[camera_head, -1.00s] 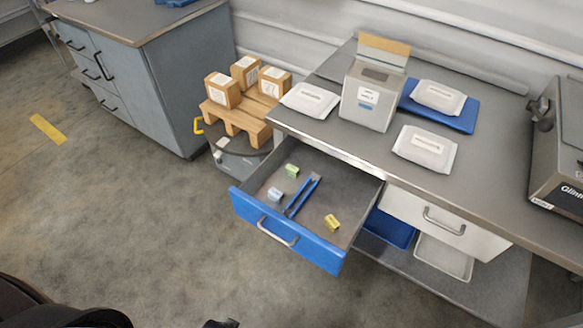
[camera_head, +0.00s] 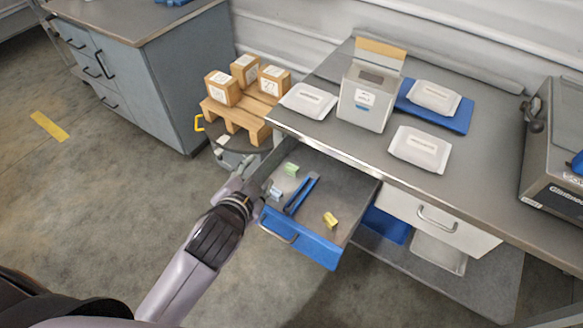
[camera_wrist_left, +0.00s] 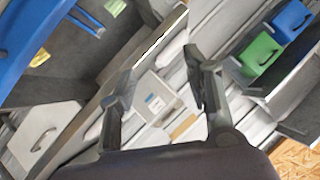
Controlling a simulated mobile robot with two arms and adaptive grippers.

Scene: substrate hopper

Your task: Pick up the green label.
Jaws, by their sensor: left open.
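The green label (camera_head: 291,169) is a small green piece lying in the open drawer (camera_head: 336,249), near its back left. It also shows at the top edge of the left wrist view (camera_wrist_left: 115,7). Near it in the drawer lie a pale blue label (camera_head: 275,194), blue tweezers (camera_head: 302,194) and a yellow label (camera_head: 330,219). My left gripper (camera_head: 246,174) is at the drawer's left side, left of the green label and apart from it. Its two fingers are spread and empty in the left wrist view (camera_wrist_left: 152,80). My right gripper is not in view.
The worktop (camera_head: 320,138) above the drawer carries a white hopper box (camera_head: 363,98), several white packs and a blue tray (camera_head: 458,120). Small cartons stand on a wooden pallet (camera_head: 252,130) behind my gripper. A grey machine (camera_head: 552,150) stands at right.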

